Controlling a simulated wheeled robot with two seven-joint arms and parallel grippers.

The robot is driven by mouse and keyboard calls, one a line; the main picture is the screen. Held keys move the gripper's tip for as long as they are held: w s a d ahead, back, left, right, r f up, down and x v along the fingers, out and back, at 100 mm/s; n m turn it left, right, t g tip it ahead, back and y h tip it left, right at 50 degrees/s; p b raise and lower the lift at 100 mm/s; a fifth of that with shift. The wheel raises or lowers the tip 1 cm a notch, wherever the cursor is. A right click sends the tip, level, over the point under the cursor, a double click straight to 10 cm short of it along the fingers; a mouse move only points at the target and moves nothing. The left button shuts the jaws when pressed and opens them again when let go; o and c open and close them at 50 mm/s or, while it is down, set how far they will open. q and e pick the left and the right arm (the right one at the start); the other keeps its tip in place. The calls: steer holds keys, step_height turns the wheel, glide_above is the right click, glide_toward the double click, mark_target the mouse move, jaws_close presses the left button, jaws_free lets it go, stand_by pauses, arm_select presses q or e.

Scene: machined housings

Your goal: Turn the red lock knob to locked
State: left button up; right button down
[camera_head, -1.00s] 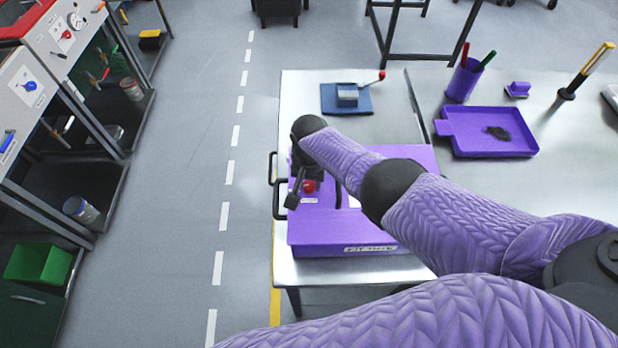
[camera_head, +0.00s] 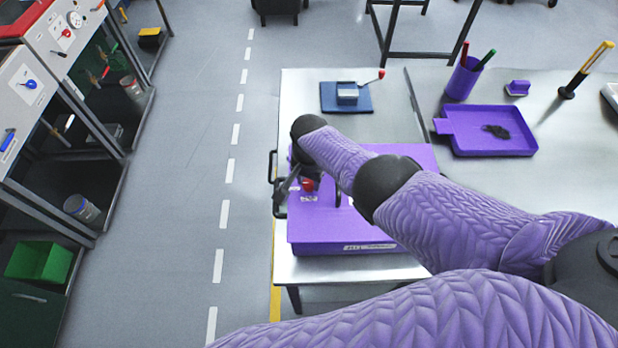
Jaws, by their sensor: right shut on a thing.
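The red lock knob (camera_head: 308,184) sits on the top of a purple box (camera_head: 330,228) on the metal table, near the box's left side. My right arm reaches across from the right, and my right gripper (camera_head: 297,186) is down at the knob, shut on it. The gripper is tilted, and the wrist and forearm hide part of it and of the box top. Small pale labels lie on the box beside the knob, too small to read. My left gripper is not in view.
Behind the box, a blue plate (camera_head: 346,97) carries a grey block and a red-tipped lever. A purple tray (camera_head: 490,146), a purple pen cup (camera_head: 463,78) and a yellow-handled tool (camera_head: 585,70) stand at the right. Black handles (camera_head: 273,166) stick out at the table's left edge.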

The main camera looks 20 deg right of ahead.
mark_target(309, 183)
steer(key=shift+c, duration=1.5)
jaws_free()
step_height(309, 183, up, 10)
steer(key=p, duration=0.7)
